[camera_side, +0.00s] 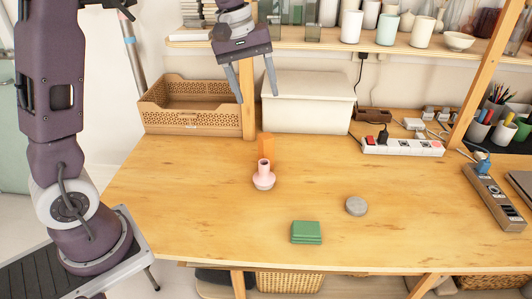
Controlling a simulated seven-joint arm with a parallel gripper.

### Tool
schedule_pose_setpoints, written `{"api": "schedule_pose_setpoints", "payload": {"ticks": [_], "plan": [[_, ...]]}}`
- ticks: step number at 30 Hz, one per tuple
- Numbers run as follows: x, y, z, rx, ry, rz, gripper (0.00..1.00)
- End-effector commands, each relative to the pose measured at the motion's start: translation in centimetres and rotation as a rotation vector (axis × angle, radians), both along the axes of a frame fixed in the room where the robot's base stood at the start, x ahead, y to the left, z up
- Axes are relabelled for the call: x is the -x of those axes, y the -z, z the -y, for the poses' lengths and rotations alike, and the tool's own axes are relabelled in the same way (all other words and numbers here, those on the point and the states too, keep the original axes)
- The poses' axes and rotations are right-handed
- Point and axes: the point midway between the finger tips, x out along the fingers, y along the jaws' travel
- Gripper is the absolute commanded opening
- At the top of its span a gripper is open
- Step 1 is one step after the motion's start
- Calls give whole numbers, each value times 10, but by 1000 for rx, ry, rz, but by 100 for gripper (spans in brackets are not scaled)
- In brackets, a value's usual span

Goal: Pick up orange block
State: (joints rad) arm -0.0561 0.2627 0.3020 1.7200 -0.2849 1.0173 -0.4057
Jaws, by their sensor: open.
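My gripper (255,93) is open and empty, high above the table and in front of the shelf post and bins. It is well above the orange block and touches nothing that I can see.
Green stacked pieces (306,232) lie near the front edge, and a grey disc (356,206) lies to their right. A brown basket (182,105) and a white box (308,101) stand behind. Power strips (404,146) lie at the right. The table's left part is clear.

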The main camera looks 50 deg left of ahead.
Motion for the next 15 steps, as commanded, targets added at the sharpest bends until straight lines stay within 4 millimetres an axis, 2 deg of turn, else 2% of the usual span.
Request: {"api": "schedule_pose_setpoints", "payload": {"ticks": [1,3,7,10,15], "plan": [[-30,31,-20,3,-94,-54,62],[-64,73,-46,0,-220,-113,62],[-100,146,-79,-27,-376,-191,62],[-110,180,-90,-43,-432,-221,62],[-113,204,-94,-48,-455,-236,62]]}}
